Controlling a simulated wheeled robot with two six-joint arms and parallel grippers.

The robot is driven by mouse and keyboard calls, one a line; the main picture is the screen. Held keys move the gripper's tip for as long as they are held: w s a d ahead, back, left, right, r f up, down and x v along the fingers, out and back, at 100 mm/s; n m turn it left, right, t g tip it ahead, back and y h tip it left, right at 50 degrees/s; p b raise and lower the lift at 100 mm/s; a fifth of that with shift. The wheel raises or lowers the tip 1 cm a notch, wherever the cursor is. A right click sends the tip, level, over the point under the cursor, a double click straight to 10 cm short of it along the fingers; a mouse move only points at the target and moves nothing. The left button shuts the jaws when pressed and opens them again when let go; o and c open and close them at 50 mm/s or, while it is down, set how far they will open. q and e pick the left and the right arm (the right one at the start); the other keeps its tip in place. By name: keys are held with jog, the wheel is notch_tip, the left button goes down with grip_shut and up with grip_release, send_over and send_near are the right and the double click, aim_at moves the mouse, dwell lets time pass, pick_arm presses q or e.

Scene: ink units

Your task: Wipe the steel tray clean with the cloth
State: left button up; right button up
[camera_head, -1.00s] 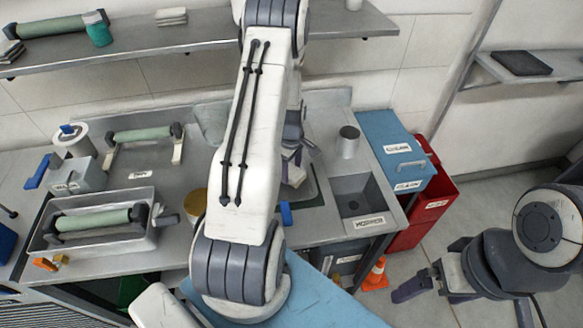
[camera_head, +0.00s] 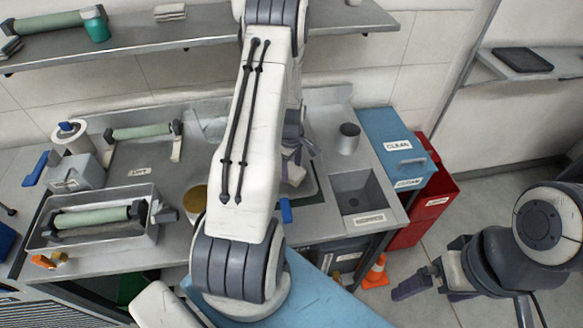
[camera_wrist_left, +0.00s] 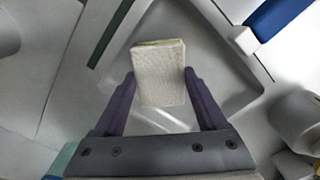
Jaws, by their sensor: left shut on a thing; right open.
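A folded off-white cloth (camera_wrist_left: 160,75) sits between the two fingers of my left gripper (camera_wrist_left: 160,92) in the left wrist view. The gripper is shut on it. In the head view my left gripper (camera_head: 298,158) is partly hidden behind my own arm, with the cloth (camera_head: 294,175) showing just under it. The shallow steel tray (camera_wrist_left: 225,88) lies beneath the cloth in the wrist view, with a rounded corner showing. Whether the cloth touches it, I cannot tell. My right gripper (camera_head: 410,287) is open and empty at the lower right, away from the counter.
A blue CLEAN bin (camera_head: 398,150) and red bin (camera_head: 434,195) stand beyond. A deep metal tray (camera_head: 150,236) with a green roller (camera_head: 92,217) is at left. An orange cone (camera_head: 376,270) stands below.

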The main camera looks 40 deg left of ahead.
pick_arm(q)
jog(key=shift+f+b, duration=0.5)
jog(key=shift+f, duration=0.25)
jog(key=shift+w+a, duration=0.1)
jog(key=shift+w+a+r, duration=0.1)
jog(key=shift+w+a, duration=1)
jog(key=shift+a, duration=0.2)
jog(key=shift+b, duration=0.3)
jog(key=shift+s+d+f, duration=0.2)
jog(key=shift+s+d, duration=0.6)
jog(key=shift+d, duration=0.1)
jog(key=shift+s+d+f, duration=0.2)
jog(key=shift+s+d, duration=0.4)
jog(key=shift+d, duration=0.05)
jog(key=shift+r, duration=0.1)
jog(key=shift+w+a+r+p, duration=0.1)
jog(key=shift+r+p, duration=1.15)
jog(key=shift+r, duration=0.3)
jog(key=shift+w+a+r+p, duration=0.1)
jog(key=shift+r+p, duration=1.15)
jog(key=shift+r, duration=0.25)
